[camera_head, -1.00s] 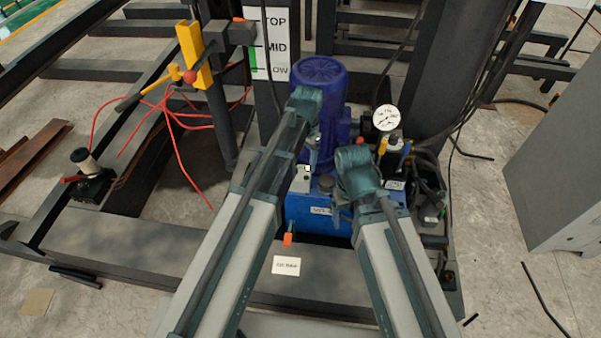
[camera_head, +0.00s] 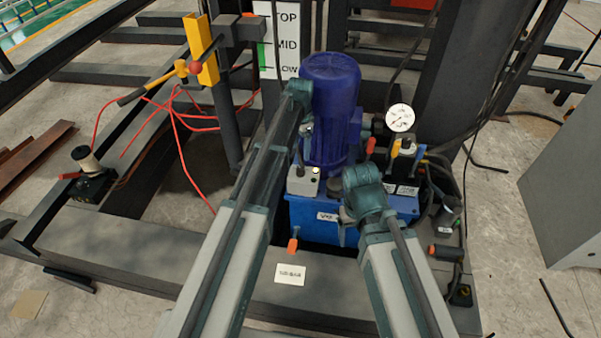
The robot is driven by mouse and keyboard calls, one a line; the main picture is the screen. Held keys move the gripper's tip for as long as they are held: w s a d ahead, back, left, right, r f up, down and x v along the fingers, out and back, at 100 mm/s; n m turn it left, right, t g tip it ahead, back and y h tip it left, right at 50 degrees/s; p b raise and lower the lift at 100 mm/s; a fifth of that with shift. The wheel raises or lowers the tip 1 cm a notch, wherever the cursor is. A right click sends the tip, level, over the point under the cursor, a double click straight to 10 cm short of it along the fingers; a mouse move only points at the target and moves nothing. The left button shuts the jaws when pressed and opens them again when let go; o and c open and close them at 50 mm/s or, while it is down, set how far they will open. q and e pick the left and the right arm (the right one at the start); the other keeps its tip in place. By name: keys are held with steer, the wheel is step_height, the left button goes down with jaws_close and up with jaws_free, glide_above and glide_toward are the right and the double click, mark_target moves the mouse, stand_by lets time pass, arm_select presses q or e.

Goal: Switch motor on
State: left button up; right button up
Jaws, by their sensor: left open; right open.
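The blue-purple motor (camera_head: 331,105) stands upright on a blue tank (camera_head: 312,229). A small pale box (camera_head: 303,183) with a dark knob and a small light sits on the tank in front of the motor; which way the knob is set is too small to tell. My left gripper (camera_head: 304,142) is open just above and behind the box's top, beside the motor's left side; its fingers are small and partly hidden by my arm. My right gripper (camera_head: 346,222) is open and points down in front of the tank's front right part. Neither holds anything visible.
A round gauge (camera_head: 400,118) and valve block with a red-tipped lever (camera_head: 370,147) stand right of the motor. Red cables (camera_head: 178,120) and a yellow bracket (camera_head: 202,50) are at the left. A level board (camera_head: 288,42) is behind. A grey cabinet (camera_head: 568,170) stands far right.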

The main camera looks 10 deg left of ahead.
mark_target(301, 168)
arm_select(q)
step_height(301, 168, down, 10)
steer(key=b, duration=0.9)
jaws_close()
